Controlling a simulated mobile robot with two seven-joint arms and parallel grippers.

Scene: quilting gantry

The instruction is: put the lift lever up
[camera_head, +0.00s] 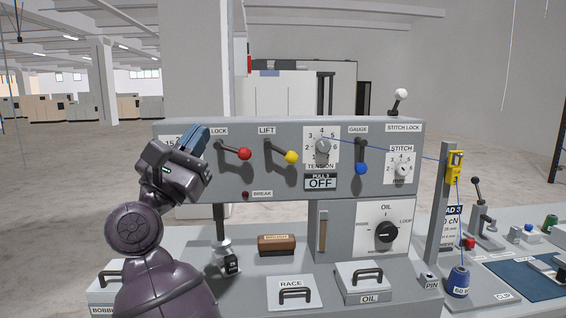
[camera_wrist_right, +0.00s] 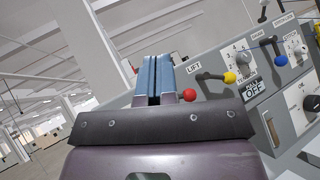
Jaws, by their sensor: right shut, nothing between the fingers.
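The lift lever (camera_head: 279,152) sits on the grey front panel under the LIFT label. Its dark arm slopes down to the right and ends in a yellow knob (camera_head: 291,157). In the right wrist view the yellow knob (camera_wrist_right: 229,77) is right of the fingers. My right gripper (camera_head: 197,137) is at the panel's left end, left of the lock lever and well apart from the lift lever. Its blue fingers (camera_wrist_right: 154,78) are closed together and empty. My left gripper is not in view.
The red-knobbed lock lever (camera_head: 244,154) lies between my right gripper and the lift lever. The tension dial (camera_head: 322,147) and blue-knobbed gauge lever (camera_head: 361,168) are to the right. Below are a brown block (camera_head: 276,245) and handled covers (camera_head: 294,295).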

